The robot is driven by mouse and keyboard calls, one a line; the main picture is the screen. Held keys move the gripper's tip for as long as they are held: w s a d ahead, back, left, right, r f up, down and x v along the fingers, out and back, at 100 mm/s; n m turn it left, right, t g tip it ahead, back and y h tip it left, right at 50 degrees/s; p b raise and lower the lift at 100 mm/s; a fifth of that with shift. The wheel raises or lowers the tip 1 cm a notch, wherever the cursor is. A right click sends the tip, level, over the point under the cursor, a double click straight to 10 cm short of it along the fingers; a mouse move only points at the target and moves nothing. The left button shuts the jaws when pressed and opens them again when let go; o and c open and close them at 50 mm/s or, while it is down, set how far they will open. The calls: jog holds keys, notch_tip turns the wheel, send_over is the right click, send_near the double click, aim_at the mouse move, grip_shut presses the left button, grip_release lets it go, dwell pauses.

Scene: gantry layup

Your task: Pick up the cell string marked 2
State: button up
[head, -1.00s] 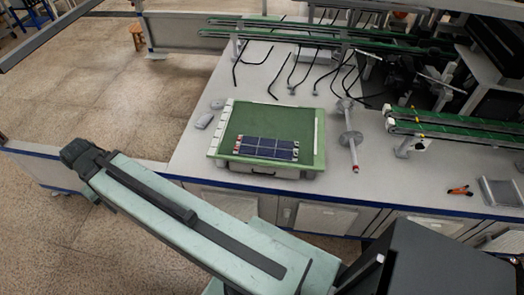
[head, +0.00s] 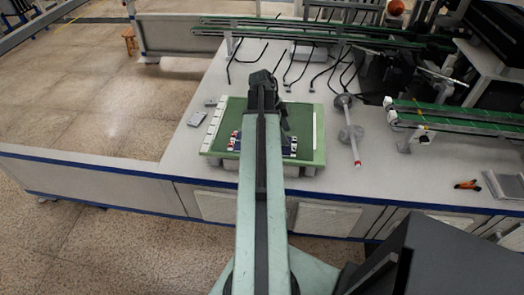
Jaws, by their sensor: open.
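Dark blue cell strings (head: 289,147) lie on the green mat of a tray (head: 223,133) on the table. My arm crosses in front and hides their middle. Small red and white tabs show at their left end, and pale tabs at the right. I cannot read any number, so I cannot tell which string is marked 2. My gripper (head: 285,127), dark and small, hangs from the arm's end over the tray, above the strings. It is open, with nothing seen in it. I cannot tell its height above the strings.
A grey stand with a disc (head: 350,134) is right of the tray. Small grey blocks (head: 197,118) lie to its left. Green conveyor rails (head: 330,30) run behind, and another (head: 450,122) is at right. Orange-handled pliers (head: 467,185) lie near the front edge.

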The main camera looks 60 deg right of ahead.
aim_at(292, 150)
jog(key=b+x, duration=0.2)
jog(key=shift+f+b, duration=0.3)
jog(key=shift+f, duration=0.1)
jog(key=b+x, duration=0.4)
jog(key=x, duration=0.1)
jog(key=shift+s+a+b, duration=0.1)
jog(key=shift+a+b, duration=0.1)
jog(key=shift+b, duration=0.2)
jog(key=shift+s+r, duration=0.1)
jog(key=shift+r, duration=0.05)
jog(key=c, duration=1.1)
